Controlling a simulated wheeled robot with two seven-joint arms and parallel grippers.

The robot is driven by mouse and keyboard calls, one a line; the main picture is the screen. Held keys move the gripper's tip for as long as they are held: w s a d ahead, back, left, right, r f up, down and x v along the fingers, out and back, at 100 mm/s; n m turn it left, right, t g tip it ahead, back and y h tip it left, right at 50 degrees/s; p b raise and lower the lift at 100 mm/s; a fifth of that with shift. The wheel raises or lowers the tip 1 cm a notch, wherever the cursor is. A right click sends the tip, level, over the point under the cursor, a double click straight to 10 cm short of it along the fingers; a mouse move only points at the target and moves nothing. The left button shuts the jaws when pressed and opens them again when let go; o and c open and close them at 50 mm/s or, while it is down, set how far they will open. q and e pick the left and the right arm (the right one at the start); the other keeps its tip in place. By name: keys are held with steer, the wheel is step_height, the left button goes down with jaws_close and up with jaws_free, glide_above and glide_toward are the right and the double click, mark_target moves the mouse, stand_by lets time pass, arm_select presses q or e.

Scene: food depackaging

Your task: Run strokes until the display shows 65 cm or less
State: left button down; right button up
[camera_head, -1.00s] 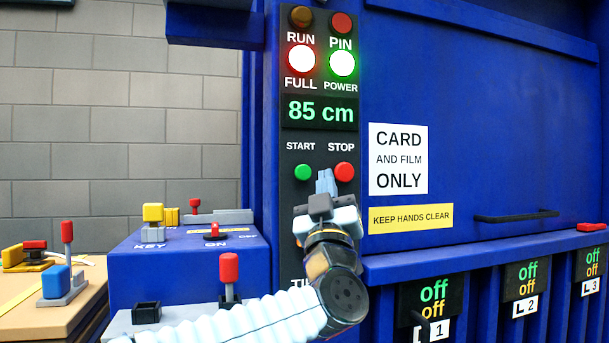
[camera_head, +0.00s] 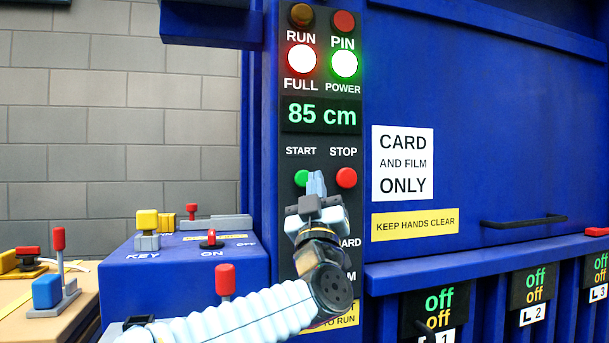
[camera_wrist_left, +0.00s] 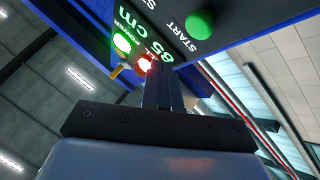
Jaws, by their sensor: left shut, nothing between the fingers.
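The display (camera_head: 321,115) on the dark control panel reads 85 cm in green. The green START button (camera_head: 301,178) is below it on the left, and the red STOP button (camera_head: 346,178) is on the right. My left gripper (camera_head: 316,184) is shut and empty, its fingertips in front of the panel beside the START button, partly covering its right edge. In the left wrist view the START button (camera_wrist_left: 200,23) is clear of the shut fingers (camera_wrist_left: 158,88). The FULL lamp (camera_head: 301,59) glows red-white and the POWER lamp (camera_head: 344,64) green-white. My right gripper is not seen.
A blue box (camera_head: 180,262) with a yellow key and a red ON/OFF switch (camera_head: 211,239) stands left of the panel. A handle (camera_head: 523,221) sits on the blue door. Small displays reading off line the lower right. A bench (camera_head: 22,309) with levers is at far left.

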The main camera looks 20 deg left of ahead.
mark_target(303, 178)
arm_select(q)
steer(key=shift+w+a+p, duration=0.2)
steer(key=shift+w+a, duration=0.45)
steer(key=shift+w, duration=0.3)
steer(key=shift+w+a+p, duration=0.15)
steer(key=shift+w+a, duration=0.5)
steer(key=shift+w, duration=0.3)
steer(key=shift+w, duration=0.1)
stand_by(0.6)
steer(key=shift+w+a, duration=0.2)
steer(key=shift+w, duration=0.05)
